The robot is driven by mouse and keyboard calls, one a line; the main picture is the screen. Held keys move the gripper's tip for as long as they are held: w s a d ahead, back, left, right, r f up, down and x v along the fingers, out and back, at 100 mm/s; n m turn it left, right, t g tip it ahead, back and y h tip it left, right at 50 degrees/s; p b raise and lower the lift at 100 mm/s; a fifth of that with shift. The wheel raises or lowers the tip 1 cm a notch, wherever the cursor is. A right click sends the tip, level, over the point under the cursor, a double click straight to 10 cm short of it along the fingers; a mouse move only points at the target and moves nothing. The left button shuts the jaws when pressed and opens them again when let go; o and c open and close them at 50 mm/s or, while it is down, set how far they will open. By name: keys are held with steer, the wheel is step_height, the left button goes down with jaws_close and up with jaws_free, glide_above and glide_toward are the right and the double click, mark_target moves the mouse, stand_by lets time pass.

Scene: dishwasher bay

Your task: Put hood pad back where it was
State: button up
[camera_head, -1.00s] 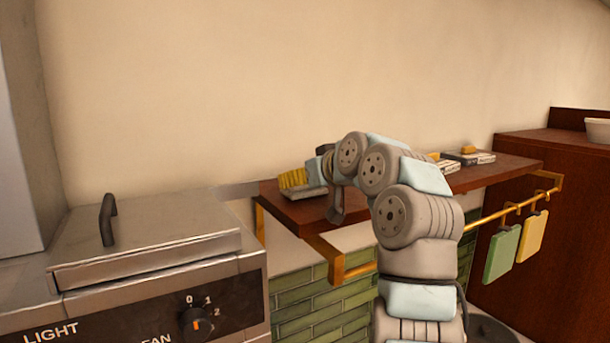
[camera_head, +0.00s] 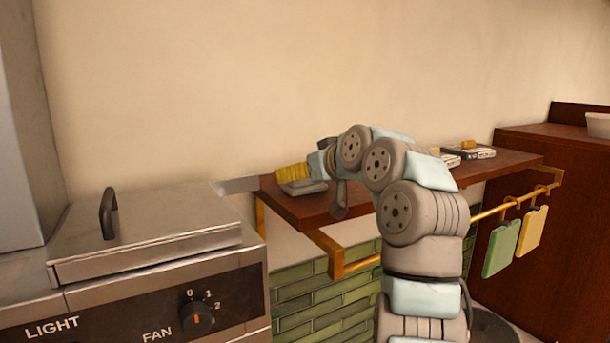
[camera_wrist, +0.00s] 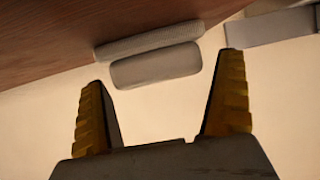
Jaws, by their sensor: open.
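A grey pad (camera_head: 303,187), which I take to be the hood pad, lies at the left end of the wooden wall shelf (camera_head: 322,207). In the wrist view the pad (camera_wrist: 155,66) shows as a rounded grey block against a paler ribbed layer, along the wood surface. My gripper (camera_head: 293,172) is at the shelf's left end, just above the pad in the head view. In the wrist view its yellow ribbed fingers (camera_wrist: 163,75) are spread wide with nothing between them. The pad is ahead, around the level of the fingertips, and I see no contact.
More small pads (camera_head: 470,151) with light bases lie farther right on the shelf, partly behind my arm. Green (camera_head: 502,247) and yellow (camera_head: 531,232) cloths or boards hang from the brass rail below. A steel appliance with a black handle (camera_head: 108,213) stands left of the shelf.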

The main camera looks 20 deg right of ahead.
steer(key=b+v, duration=0.3)
steer(key=v, duration=0.8)
steer(key=shift+s+b, duration=0.1)
steer(key=shift+b, duration=0.25)
